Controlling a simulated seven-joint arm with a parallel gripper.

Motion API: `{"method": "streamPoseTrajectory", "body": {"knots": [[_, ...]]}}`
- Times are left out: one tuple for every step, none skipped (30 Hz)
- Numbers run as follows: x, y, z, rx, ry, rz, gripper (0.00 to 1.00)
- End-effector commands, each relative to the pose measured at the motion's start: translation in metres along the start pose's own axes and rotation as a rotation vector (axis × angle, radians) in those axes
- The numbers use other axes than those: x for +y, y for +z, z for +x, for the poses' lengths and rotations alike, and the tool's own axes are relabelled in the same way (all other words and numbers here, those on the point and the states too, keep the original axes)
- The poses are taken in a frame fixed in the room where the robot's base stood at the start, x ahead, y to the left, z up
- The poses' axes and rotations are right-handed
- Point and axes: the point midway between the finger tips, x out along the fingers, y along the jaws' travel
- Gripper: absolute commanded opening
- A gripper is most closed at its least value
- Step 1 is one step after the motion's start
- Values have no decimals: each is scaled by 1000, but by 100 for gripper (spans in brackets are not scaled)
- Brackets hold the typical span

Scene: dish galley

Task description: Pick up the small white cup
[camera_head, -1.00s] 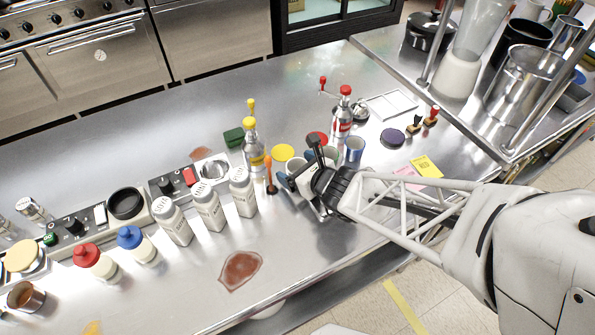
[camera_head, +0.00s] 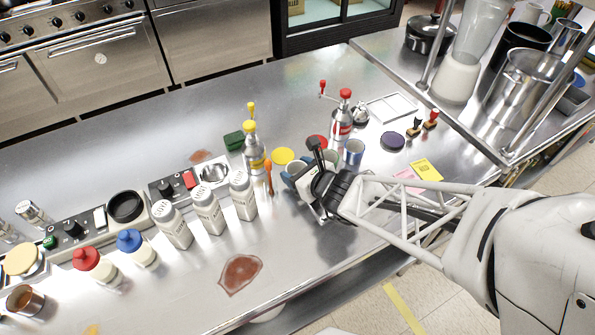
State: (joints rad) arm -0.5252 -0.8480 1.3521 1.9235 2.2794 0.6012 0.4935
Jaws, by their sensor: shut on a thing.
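My gripper (camera_head: 303,190) is low over the front part of the steel counter, right of the white shakers. Its jaws are shut on a small pale thing, which looks like the small white cup (camera_head: 300,187); my wrist and fingers hide most of it. I cannot tell whether it is clear of the counter. Another pale cup (camera_head: 331,156) stands just behind my wrist, partly covered. A blue and white cup (camera_head: 354,151) stands to its right, apart from the gripper.
An orange-handled tool (camera_head: 269,178) and a white shaker (camera_head: 242,195) stand close left of my gripper. A yellow-topped bottle (camera_head: 252,150) and a red-topped bottle (camera_head: 342,120) stand behind. A brown spill (camera_head: 240,273) lies front left. Counter around the spill is mostly clear.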

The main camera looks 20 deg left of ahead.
Motion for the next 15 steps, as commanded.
{"method": "streamPoseTrajectory", "body": {"knots": [[0, 2, -1, 0, 0, 0, 34], [0, 3, -1, 0, 0, 0, 34], [0, 4, -2, 0, 0, 0, 34], [0, 6, -2, -1, 0, 0, 34], [-1, 8, -3, -1, 0, 0, 34], [-1, 11, -5, -1, 0, 0, 34], [-1, 13, -6, 0, 0, -1, 34], [-1, 16, -6, 0, 0, -1, 34], [-1, 20, -8, -1, 0, -1, 34], [-2, 23, -9, -2, 0, -2, 34], [-2, 26, -10, -2, 0, -1, 34], [-2, 30, -12, -2, 0, 0, 34], [-2, 33, -13, -3, 0, -1, 34], [-1, 33, -16, -2, 0, -1, 34], [1, 30, -20, -1, 1, 0, 34]]}}
